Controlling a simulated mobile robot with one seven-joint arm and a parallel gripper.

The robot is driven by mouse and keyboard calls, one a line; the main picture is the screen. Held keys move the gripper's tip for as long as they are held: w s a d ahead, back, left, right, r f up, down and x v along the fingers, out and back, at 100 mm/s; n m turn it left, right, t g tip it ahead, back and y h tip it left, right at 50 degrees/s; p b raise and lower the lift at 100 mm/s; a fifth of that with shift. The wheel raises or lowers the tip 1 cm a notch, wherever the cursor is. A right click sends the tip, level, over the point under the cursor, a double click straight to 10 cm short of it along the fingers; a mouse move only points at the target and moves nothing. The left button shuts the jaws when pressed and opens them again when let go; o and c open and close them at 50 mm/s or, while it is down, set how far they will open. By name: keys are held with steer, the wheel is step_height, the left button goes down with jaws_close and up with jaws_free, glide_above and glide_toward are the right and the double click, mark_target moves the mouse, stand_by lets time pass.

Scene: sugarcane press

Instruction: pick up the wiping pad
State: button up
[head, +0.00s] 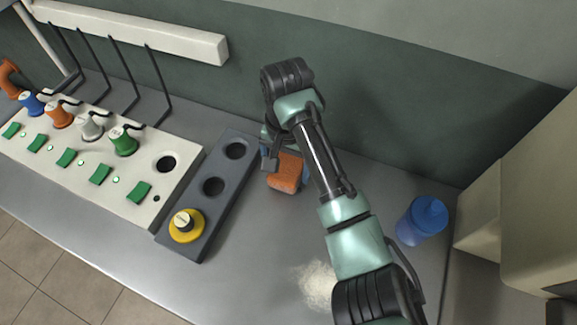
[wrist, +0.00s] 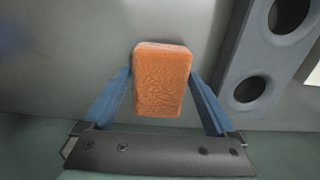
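The wiping pad is an orange, rounded block (head: 285,172) on or just above the grey counter, right of the dark holder. In the wrist view the pad (wrist: 162,82) fills the middle, between the two blue fingers. My gripper (wrist: 162,76) has one finger along each side of the pad, with the tips very close to its edges or touching them. I cannot tell whether they press on it. In the head view my gripper (head: 285,160) points down at the pad, and my arm and wrist partly hide it. The pad's underside is hidden.
The dark holder (head: 218,187) has two empty holes and a yellow-based knob (head: 186,225). A white panel (head: 95,150) with coloured knobs and green switches is further left. Pale crumbs (head: 316,284) lie on the counter (head: 245,285).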

mark_target(287, 167)
steer(key=c, duration=1)
steer(key=shift+o, duration=0.2)
steer(key=shift+r, duration=0.15)
step_height(287, 167, up, 10)
steer(key=p, duration=0.3)
